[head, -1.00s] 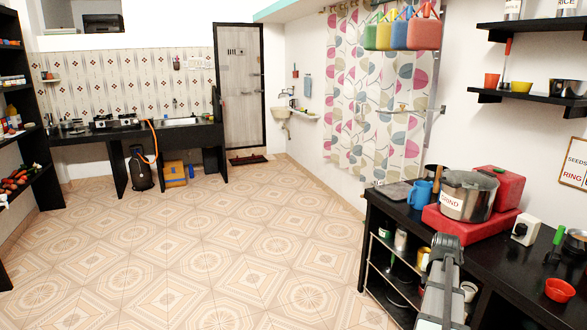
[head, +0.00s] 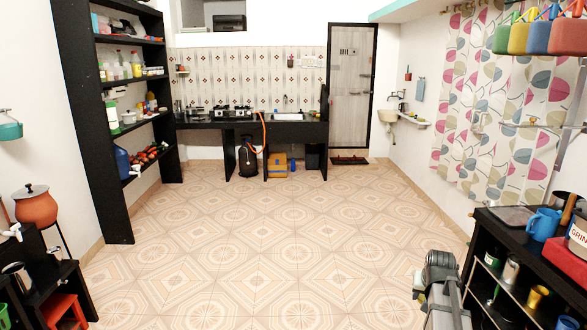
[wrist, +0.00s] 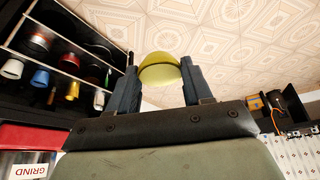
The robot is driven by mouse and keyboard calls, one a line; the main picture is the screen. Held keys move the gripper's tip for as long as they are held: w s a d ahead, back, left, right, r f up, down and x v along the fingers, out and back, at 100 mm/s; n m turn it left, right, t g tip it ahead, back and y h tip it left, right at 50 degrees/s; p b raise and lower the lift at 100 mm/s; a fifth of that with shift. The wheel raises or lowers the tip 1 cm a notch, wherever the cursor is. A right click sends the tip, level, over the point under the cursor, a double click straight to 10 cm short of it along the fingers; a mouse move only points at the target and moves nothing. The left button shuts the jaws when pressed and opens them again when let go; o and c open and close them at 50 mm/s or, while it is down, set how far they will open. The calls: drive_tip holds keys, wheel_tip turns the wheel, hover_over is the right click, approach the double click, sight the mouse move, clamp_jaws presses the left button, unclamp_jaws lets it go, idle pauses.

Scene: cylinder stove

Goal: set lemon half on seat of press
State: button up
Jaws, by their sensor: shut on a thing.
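In the wrist view, a yellow lemon half (wrist: 159,72) sits between the two dark fingers of my gripper (wrist: 158,78). My gripper is shut on it, with a finger against each side. The lemon half is held up in the air over the tiled floor. In the head view my arm shows at the lower right, beside the dark counter; its fingers and the lemon half cannot be made out there. I cannot pick out the press in either view.
A dark counter (head: 520,228) at right holds a blue mug (head: 544,224) and a pot labelled GRIND (head: 578,236). Cups and cans stand on its lower shelves. A tall dark shelf (head: 128,195) stands at left. The tiled floor (head: 270,240) between is clear.

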drive_tip(key=w+a+n+y, duration=0.1)
drive_tip(key=w+a+n, duration=0.1)
drive_tip(key=a, duration=1.1)
drive_tip(key=w+a+n, duration=0.2)
drive_tip(key=a, duration=1)
drive_tip(key=shift+w+a+f+y, duration=0.3)
drive_tip(key=shift+a+y, duration=0.1)
drive_tip(key=shift+d, duration=0.1)
